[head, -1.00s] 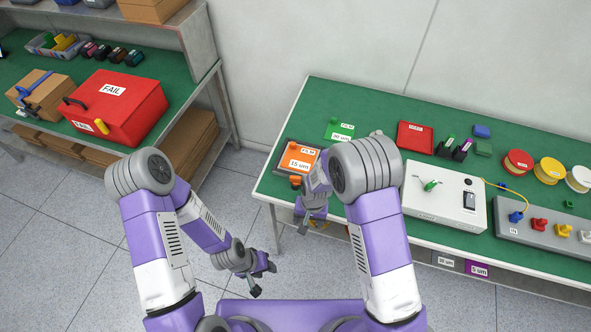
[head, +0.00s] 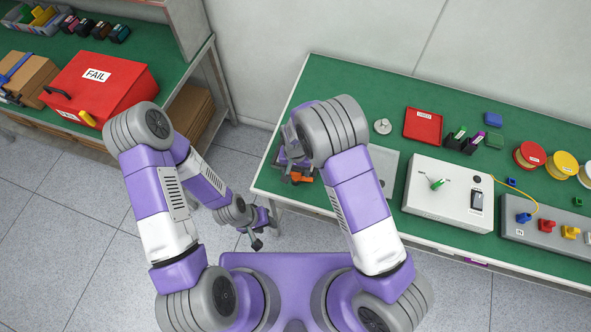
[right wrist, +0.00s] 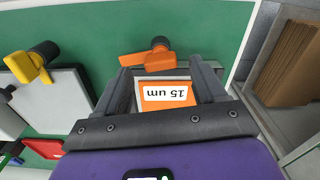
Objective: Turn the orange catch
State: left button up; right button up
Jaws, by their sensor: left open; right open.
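The orange catch (right wrist: 146,60) lies just beyond my right fingertips in the right wrist view, a flat handle with a dark round pivot at its right end. In the head view it shows as a small orange piece (head: 300,178) at the table's left end, partly hidden by my right arm. I cannot tell whether a finger touches the catch. My left gripper (head: 257,232) is open and empty, in front of the table's left edge.
A yellow catch (right wrist: 30,66) is left of the orange one in the right wrist view. The green table (head: 315,88) also holds a red tray (head: 423,126) and a white switch box (head: 449,202). A red FAIL box (head: 100,88) is on the left bench.

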aim_at(295, 174)
jog(key=shift+w+f, duration=0.15)
jog(key=shift+f, duration=1.35)
jog(key=c, duration=1.1)
jog(key=shift+o, duration=0.2)
